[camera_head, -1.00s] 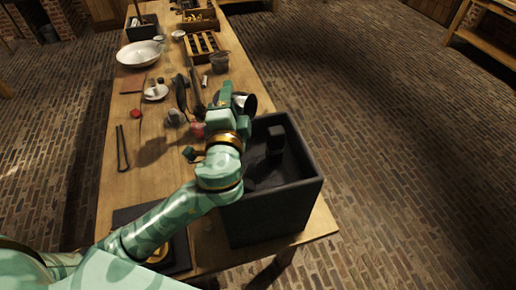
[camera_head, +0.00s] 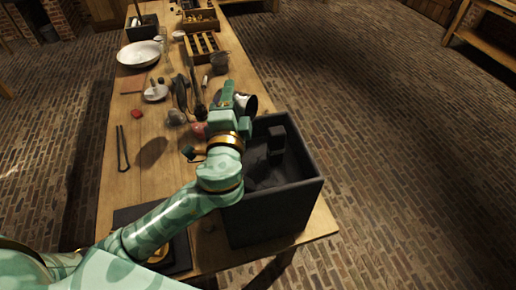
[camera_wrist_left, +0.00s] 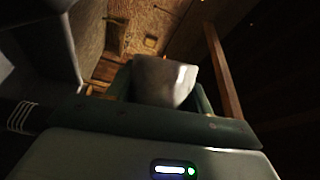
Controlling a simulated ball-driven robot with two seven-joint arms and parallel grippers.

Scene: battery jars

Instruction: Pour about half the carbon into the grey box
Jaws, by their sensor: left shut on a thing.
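The dark grey box (camera_head: 272,212) stands open at the near right corner of the table. A dark upright block (camera_head: 277,137) shows inside it, and a dark uneven patch that looks like carbon (camera_head: 264,174) lies on its floor. My left gripper (camera_head: 232,108) is shut on a shiny metal jar (camera_head: 249,104), over the box's far left edge. The jar is tilted, its mouth towards the right. Its contents are not visible. The left wrist view also shows the jar (camera_wrist_left: 165,80) between my fingers (camera_wrist_left: 162,100). My right gripper is out of view.
On the wooden table (camera_head: 150,185) lie black tongs (camera_head: 122,148) at the left. A white bowl (camera_head: 139,54), a small white dish (camera_head: 155,93) and a slotted wooden rack (camera_head: 203,45) stand farther back. A dark tray (camera_head: 130,215) lies under my left arm.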

